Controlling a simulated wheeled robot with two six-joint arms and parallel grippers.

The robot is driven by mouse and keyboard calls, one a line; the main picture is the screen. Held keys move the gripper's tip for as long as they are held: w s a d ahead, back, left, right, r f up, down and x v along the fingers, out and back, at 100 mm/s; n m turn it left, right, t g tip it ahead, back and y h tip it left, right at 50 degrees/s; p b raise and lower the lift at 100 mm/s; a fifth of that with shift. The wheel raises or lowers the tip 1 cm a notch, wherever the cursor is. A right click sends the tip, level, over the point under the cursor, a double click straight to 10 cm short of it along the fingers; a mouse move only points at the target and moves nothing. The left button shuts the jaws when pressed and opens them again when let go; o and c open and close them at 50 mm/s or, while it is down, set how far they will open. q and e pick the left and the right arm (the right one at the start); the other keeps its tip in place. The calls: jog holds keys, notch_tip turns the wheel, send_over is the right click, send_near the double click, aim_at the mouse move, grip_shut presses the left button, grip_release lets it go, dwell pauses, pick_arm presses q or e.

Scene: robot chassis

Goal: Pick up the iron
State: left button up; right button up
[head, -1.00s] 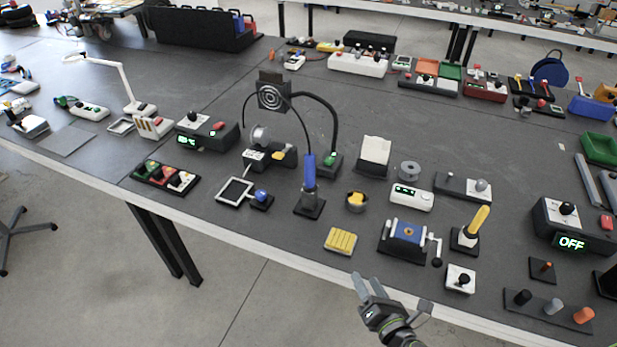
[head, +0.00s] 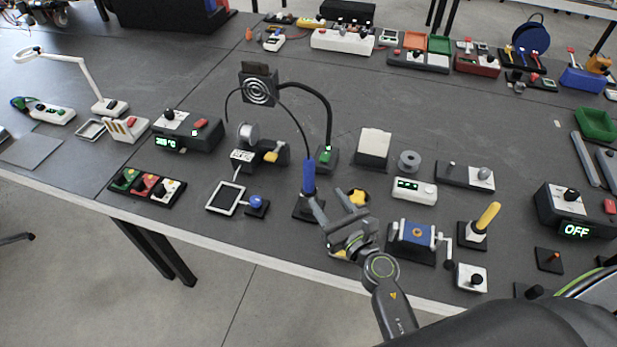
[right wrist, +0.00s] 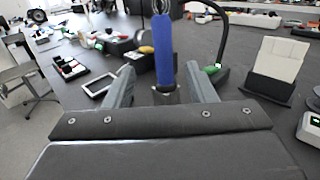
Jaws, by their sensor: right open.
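The iron (head: 309,176) has a blue handle and stands upright in a black stand (head: 308,208) near the table's front edge. My right gripper (head: 331,203) is open and empty, just in front and to the right of the stand in the head view. In the right wrist view, the iron's blue handle (right wrist: 164,55) rises between the two spread fingers of my gripper (right wrist: 160,74), seemingly just beyond their tips. My left gripper is not in view.
A black curved arm (head: 325,105) arches behind the iron from a base with a green light. A blue vise-like device (head: 412,233) and a yellow-handled tool (head: 487,216) stand to the right.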

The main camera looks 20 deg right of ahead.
aim_at(312, 176)
jog(key=w, duration=0.2)
jog(key=w+a, duration=0.1)
jog(key=w, duration=0.2)
jog(key=shift+w, duration=0.35)
jog(key=w, duration=0.4)
jog(key=shift+w+a+f, duration=0.2)
jog(key=shift+w+a, duration=0.05)
jog(key=shift+w, duration=0.4)
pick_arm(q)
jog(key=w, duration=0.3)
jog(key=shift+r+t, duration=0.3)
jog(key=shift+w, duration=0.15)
pick_arm(e)
jog(key=c, duration=1)
